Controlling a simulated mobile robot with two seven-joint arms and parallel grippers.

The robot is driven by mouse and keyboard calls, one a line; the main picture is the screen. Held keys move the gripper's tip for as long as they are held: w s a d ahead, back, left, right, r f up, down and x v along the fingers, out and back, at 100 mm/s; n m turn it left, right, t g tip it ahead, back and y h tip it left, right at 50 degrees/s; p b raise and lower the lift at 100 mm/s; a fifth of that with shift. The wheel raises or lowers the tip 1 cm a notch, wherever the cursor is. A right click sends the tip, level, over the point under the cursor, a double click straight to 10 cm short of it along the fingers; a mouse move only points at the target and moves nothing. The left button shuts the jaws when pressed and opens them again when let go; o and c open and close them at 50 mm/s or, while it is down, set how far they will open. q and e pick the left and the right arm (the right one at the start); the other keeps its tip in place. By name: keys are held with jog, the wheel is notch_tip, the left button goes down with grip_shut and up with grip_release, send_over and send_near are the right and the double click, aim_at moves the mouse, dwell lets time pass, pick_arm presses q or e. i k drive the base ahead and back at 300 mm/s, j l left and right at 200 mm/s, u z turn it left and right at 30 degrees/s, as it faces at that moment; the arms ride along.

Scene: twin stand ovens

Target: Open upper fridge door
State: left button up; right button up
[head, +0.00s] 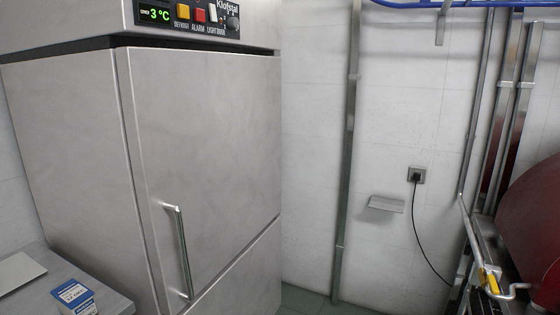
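The fridge is a tall stainless steel cabinet at the left of the head view. Its upper door (205,145) looks shut, flush with the body. A vertical bar handle (183,252) is on the lower left part of the upper door. A slanting seam separates it from the lower door (246,282), of which only the top part shows. Above the door is a control panel (187,16) with a green display reading 3 °C and coloured buttons. Neither of my grippers is in view.
A steel counter (95,285) stands left of the fridge with a small blue and white box (75,297) on it. The white tiled wall (310,120) has a socket (416,175) with a black cable. A dark red rounded object (535,220) and pipes are at the right.

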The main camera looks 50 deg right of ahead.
aim_at(203, 128)
jog(key=z, duration=1.4)
